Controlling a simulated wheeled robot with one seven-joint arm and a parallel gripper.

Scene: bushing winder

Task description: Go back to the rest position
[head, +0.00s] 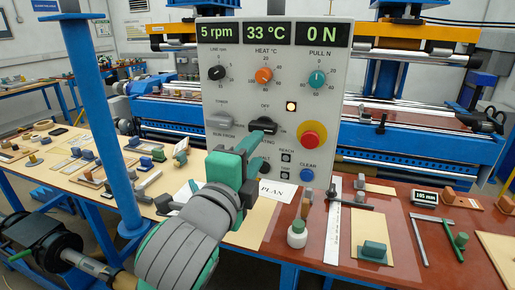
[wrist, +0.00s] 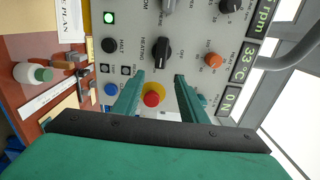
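My gripper (wrist: 159,75) is in front of the control panel (head: 285,60), its two green fingers apart with nothing held between them. In the head view my gripper (head: 258,138) overlaps the black heating switch (head: 265,125), so the gap to it is hard to judge there. In the wrist view the heating switch (wrist: 162,50) shows just beyond the fingertips, between their lines. The red stop button on its yellow ring (wrist: 152,99) shows between the fingers. My arm hides the panel's lower left in the head view.
The panel displays (head: 266,32) read 5 rpm, 33 °C and 0 N. An amber lamp (head: 291,106) is lit; a green lamp (wrist: 109,18) is lit. A blue post (head: 105,120) stands left of my arm.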

